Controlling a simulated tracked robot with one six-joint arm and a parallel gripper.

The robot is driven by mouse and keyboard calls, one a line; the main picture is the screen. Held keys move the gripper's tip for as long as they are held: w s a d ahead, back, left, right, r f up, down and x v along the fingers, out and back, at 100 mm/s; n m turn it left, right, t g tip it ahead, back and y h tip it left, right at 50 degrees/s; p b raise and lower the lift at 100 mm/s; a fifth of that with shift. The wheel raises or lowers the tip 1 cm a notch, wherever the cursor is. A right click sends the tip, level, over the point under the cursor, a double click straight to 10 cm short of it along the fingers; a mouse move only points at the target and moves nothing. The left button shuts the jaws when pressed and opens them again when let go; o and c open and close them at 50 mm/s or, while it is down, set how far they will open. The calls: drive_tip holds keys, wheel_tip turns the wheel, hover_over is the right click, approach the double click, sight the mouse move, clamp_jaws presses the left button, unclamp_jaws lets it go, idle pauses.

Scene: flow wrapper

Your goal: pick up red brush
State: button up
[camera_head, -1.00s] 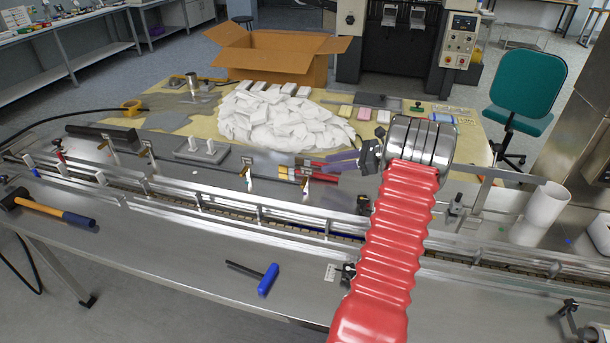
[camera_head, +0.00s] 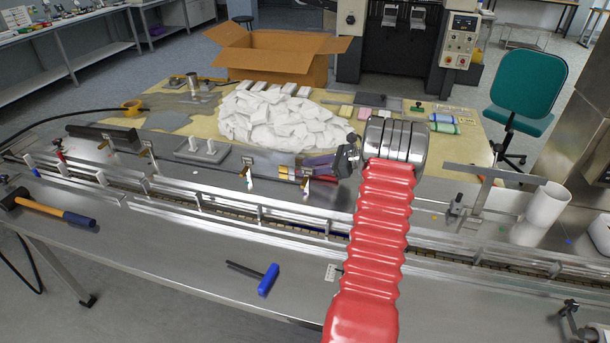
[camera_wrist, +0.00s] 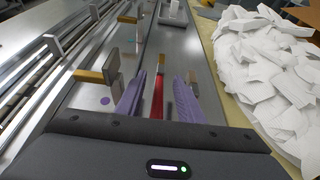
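The red brush (camera_wrist: 158,96) shows as a narrow red handle with a tan end, lying on the steel surface in the wrist view. My gripper (camera_wrist: 158,98) has two purple fingers, spread apart on either side of the red handle. Gaps show between the handle and both fingers. I cannot tell how far the fingertips are above the surface. In the head view my gripper (camera_head: 312,163) is low over the steel strip behind the conveyor and hides most of the brush.
A heap of white packets (camera_head: 272,118) lies just behind my gripper and at right in the wrist view. Upright brackets with tan handles (camera_wrist: 98,75) stand at left, beside the conveyor rails (camera_head: 250,212). A cardboard box (camera_head: 275,58) stands at the back.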

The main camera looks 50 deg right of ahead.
sight(296, 169)
drive_tip(key=shift+x, duration=2.55)
drive_tip(key=shift+r, duration=0.15)
clamp_jaws()
